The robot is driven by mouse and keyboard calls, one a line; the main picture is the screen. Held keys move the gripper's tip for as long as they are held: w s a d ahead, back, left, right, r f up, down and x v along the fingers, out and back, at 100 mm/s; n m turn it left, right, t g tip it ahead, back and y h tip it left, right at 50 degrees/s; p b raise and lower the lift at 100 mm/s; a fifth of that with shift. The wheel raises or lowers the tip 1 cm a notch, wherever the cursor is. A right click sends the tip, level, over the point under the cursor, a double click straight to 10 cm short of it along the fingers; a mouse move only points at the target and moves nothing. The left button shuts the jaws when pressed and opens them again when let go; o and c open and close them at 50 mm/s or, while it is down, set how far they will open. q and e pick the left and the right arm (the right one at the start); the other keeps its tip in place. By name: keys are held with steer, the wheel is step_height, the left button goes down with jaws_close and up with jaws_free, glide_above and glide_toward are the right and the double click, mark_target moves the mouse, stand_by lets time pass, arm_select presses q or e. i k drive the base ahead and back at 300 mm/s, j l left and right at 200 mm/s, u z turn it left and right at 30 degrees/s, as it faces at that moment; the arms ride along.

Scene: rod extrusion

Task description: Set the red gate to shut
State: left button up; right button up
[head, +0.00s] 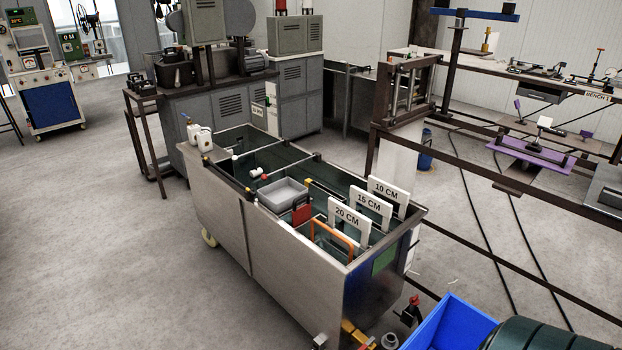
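A small red plate with a dark top, which looks like the red gate (302,212), stands upright inside the long metal tank (300,278). It is beside a grey tray (282,193) and behind an orange-handled frame (333,238). Its lower part is hidden in the tank, and I cannot tell whether it is open or shut. Neither my left nor my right gripper shows in the head view.
White plates marked 20 CM (347,216), 15 CM (368,203) and 10 CM (386,190) stand at the tank's right end. A blue bin (448,322) is at the lower right. Bare floor (120,250) lies left of the tank.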

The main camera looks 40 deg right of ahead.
mark_target(302, 214)
steer(key=i+j+z, duration=0.1)
steer(key=i+z, duration=0.25)
steer(key=i, duration=0.25)
steer(key=i+j+z, duration=0.3)
steer(key=i, duration=0.25)
steer(key=l, duration=0.1)
